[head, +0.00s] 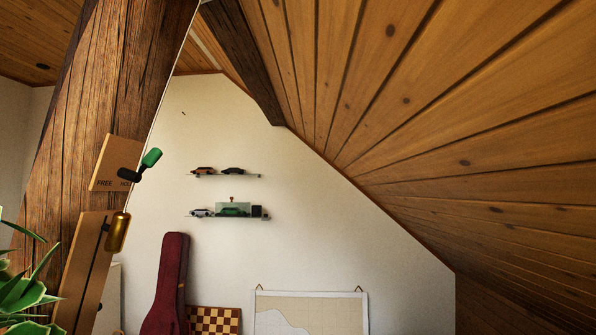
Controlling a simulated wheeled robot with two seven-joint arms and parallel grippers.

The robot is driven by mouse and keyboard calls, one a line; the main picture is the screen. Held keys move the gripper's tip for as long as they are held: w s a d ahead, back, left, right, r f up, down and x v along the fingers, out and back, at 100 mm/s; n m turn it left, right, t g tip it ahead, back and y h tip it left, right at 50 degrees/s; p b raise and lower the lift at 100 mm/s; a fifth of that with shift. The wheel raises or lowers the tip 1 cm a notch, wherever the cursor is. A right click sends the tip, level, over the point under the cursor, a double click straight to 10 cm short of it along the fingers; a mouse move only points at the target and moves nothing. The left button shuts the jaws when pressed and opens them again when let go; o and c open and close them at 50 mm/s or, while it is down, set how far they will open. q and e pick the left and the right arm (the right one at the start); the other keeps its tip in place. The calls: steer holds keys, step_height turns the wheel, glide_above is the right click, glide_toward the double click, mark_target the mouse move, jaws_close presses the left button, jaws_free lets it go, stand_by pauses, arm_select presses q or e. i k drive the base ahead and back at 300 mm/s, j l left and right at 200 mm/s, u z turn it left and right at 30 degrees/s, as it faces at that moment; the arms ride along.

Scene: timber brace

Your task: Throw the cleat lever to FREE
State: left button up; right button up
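The cleat lever (151,160) has a green grip on a dark pivot. It is mounted on a small wooden plate (107,160) fixed to the leaning timber brace (110,75) at the left. The plate bears the word FREE at its left and a partly covered word starting "HO" at its right. The lever tilts up and to the right, over the "HO" side. Below it, a brass-coloured cylinder (117,232) hangs at a second wooden board (80,270) with a dark slot or cord. Neither of my grippers shows in the head view.
A green plant (25,290) stands at the lower left, in front of the brace. A dark red instrument case (170,285), a checkered board (214,320) and a framed map (310,312) stand by the back wall. Shelves (235,217) hold model cars. The plank ceiling slopes down rightward.

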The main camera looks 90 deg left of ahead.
mark_target(151, 158)
steer(key=u, duration=3.65)
steer(key=i+l+z, duration=0.35)
steer(key=i, duration=0.35)
steer(key=i+l, duration=0.1)
steer(key=i, duration=0.35)
steer(key=i+l+u, duration=0.1)
steer(key=i, duration=0.3)
steer(key=i+l, duration=0.2)
steer(key=i, duration=0.2)
steer(key=i+l, duration=0.15)
steer(key=i, duration=0.3)
steer(key=i+u, duration=0.25)
steer(key=u, duration=0.2)
steer(key=i+u, duration=0.25)
steer(key=u, duration=0.25)
steer(key=i+u, duration=0.2)
steer(key=u, duration=0.25)
steer(key=i+l+u, duration=0.2)
steer(key=u, duration=0.3)
